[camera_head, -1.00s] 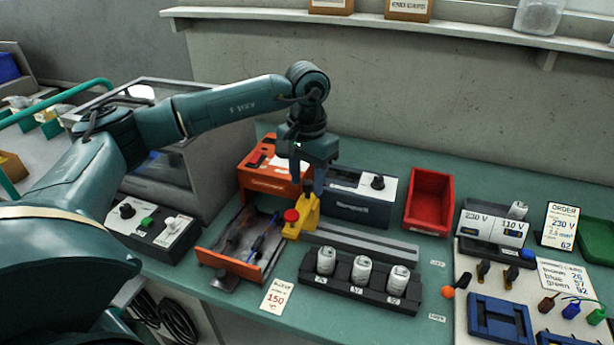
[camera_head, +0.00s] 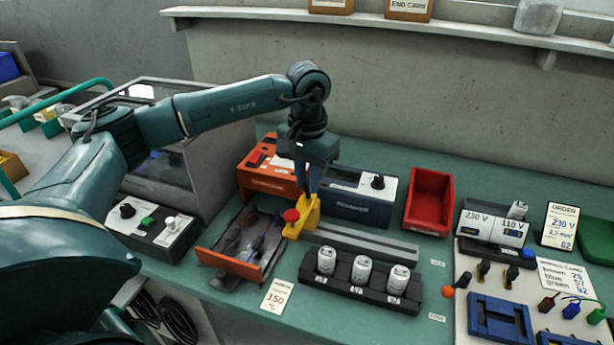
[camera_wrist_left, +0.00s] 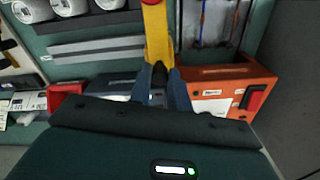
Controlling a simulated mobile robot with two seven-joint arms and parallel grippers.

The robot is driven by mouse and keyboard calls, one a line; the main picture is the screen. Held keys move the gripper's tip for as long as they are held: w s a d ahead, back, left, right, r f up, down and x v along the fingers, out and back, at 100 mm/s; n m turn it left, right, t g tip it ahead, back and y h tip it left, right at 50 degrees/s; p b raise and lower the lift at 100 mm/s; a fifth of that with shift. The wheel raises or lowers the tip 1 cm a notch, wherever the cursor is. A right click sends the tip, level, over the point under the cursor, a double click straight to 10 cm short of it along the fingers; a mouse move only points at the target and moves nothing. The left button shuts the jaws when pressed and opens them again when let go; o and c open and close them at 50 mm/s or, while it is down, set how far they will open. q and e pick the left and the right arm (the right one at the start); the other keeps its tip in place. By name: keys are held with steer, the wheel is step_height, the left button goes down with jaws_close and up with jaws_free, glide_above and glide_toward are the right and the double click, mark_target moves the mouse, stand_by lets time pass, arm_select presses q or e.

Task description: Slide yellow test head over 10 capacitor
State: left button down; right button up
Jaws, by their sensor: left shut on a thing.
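The yellow test head (camera_head: 304,221) with a red knob (camera_head: 291,216) stands at the left end of a grey rail (camera_head: 365,243). My left gripper (camera_head: 309,191) points down from behind and is shut on the upper part of the test head. In the left wrist view the yellow test head (camera_wrist_left: 157,38) sits between the gripper's dark fingers (camera_wrist_left: 160,88). Three white capacitors (camera_head: 326,261) (camera_head: 361,270) (camera_head: 398,279) stand upright in a black rack (camera_head: 345,286) in front of the rail. Their labels are too small to read surely. My right gripper is out of view.
An orange-fronted tray (camera_head: 230,264) with wired parts lies left of the test head. Behind stand an orange box (camera_head: 268,181), a dark meter (camera_head: 358,205) and a red bin (camera_head: 428,200). Dark blue fixtures (camera_head: 500,318) are at right. The rail to the right looks clear.

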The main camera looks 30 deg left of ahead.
arm_select(q)
steer(key=w+d+b, duration=0.1)
steer(key=w+d, duration=0.1)
steer(key=d, duration=0.8)
steer(key=w+d+b, duration=0.1)
steer(key=w+d, duration=0.2)
steer(key=d, duration=0.7)
steer(key=shift+d, duration=0.35)
steer(key=shift+r, duration=0.1)
steer(key=c, duration=1.3)
jaws_free()
steer(key=shift+d, duration=0.15)
step_height(320, 180, up, 13)
